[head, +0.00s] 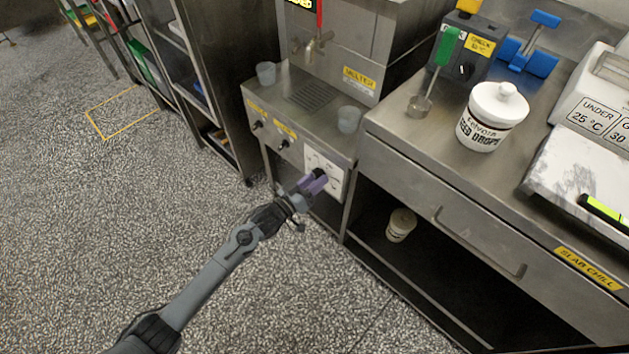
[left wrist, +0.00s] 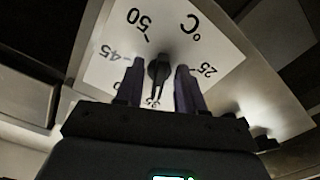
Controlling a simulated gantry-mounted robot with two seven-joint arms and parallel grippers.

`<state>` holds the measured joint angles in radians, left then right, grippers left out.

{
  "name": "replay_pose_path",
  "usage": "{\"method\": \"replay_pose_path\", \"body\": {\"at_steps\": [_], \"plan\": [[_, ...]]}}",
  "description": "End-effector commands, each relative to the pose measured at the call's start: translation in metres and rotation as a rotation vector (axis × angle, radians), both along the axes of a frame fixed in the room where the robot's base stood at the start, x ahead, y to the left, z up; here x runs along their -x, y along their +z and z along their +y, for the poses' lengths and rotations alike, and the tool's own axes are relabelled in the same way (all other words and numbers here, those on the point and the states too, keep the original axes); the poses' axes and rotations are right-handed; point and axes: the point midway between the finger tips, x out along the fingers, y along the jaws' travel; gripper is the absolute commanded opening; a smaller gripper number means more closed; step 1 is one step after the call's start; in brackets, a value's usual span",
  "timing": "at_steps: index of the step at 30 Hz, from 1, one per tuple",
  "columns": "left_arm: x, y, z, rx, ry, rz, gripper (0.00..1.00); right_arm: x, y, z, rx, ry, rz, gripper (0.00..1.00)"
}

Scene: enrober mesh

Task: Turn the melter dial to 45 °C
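The melter (head: 345,75) has a white dial plate (head: 336,166) low on its front, with a dark dial (head: 320,173) on it. In the left wrist view the black dial (left wrist: 159,69) stands on the plate, its bar roughly upright in the picture. The marks 50, 45 and 25 and °C are readable; a mark below the dial is partly hidden. My left gripper (head: 313,182) is at the dial. Its purple fingers (left wrist: 158,88) are apart, one on each side of the dial, with narrow gaps visible. My right gripper is out of view.
A steel bench (head: 400,150) with a lidded white tub (head: 490,117) adjoins on the right. The floor in front is clear.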

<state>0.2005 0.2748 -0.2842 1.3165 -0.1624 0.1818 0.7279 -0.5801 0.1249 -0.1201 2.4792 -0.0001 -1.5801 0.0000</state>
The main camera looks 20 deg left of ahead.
Motion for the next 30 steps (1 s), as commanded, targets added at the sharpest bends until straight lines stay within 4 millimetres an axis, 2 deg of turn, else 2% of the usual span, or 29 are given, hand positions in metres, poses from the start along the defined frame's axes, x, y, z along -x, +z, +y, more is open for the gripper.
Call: {"method": "replay_pose_path", "body": {"at_steps": [2, 9, 20, 30], "plan": [[0.0, 0.0, 0.0, 0.0, 0.0, 0.0, 0.35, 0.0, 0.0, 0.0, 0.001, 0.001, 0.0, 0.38], [0.0, 0.0, 0.0, 0.0, 0.0, 0.0, 0.0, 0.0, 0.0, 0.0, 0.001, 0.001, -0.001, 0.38], [0.0, 0.001, 0.0, -0.054, -0.001, -0.023, 0.0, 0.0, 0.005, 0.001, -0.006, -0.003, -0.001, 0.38], [0.0, 0.001, 0.002, -0.278, -0.001, -0.119, 0.0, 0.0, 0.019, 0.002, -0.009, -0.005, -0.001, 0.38]]}}
